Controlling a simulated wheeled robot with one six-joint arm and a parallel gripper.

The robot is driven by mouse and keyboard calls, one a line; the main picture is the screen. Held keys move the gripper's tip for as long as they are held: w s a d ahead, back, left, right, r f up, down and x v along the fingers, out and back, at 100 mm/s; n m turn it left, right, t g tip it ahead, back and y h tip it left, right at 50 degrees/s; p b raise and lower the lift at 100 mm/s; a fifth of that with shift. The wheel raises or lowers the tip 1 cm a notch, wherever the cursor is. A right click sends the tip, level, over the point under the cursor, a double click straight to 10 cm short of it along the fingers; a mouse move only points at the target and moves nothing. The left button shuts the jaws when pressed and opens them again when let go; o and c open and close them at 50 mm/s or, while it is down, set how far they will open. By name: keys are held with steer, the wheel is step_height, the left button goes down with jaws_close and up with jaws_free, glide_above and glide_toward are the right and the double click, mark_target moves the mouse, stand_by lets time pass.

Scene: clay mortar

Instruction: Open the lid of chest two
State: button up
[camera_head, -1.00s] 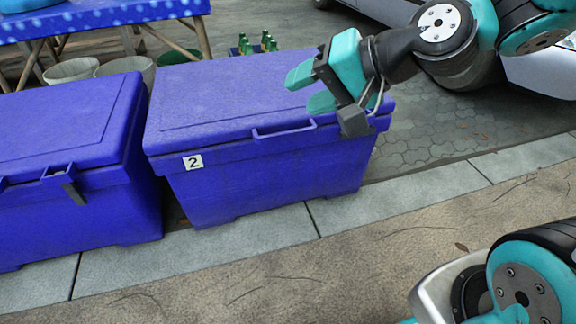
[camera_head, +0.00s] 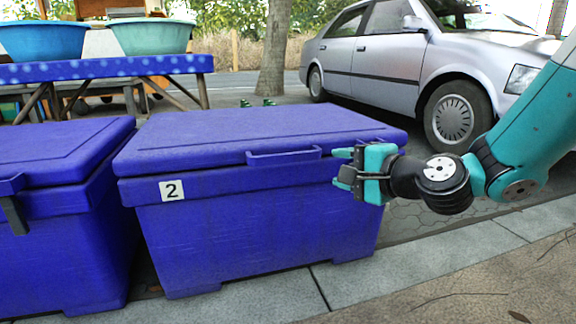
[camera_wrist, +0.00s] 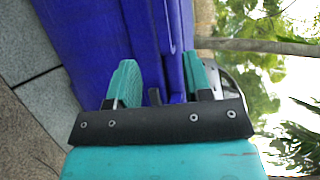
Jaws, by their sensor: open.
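Chest two (camera_head: 250,225) is a blue box with a white "2" label on its front, standing on the pavement. Its lid (camera_head: 240,130) is shut, and a handle bar (camera_head: 284,155) juts from the lid's front edge. My gripper (camera_head: 342,167) is in front of the chest's right part, to the right of the handle, with its fingers pointing left. In the wrist view, my open gripper (camera_wrist: 160,82) has its two teal fingers apart, with the blue chest (camera_wrist: 85,35) behind and between them. I cannot tell whether a finger touches the chest.
Another blue chest (camera_head: 60,240) stands close on the left, with a dark latch at its front. A blue table (camera_head: 110,68) with basins is behind. A silver car (camera_head: 410,75) is parked at the back right. The pavement in front (camera_head: 420,265) is clear.

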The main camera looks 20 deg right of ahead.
mark_target(290, 159)
steer(key=p+x, duration=0.5)
steer(key=x, duration=1)
steer(key=shift+w+a+f+p, duration=0.2)
steer(key=shift+w+f+p, duration=0.05)
steer(key=shift+p, duration=0.1)
steer(key=shift+w+a, duration=0.25)
steer(key=shift+w, duration=0.4)
jaws_close()
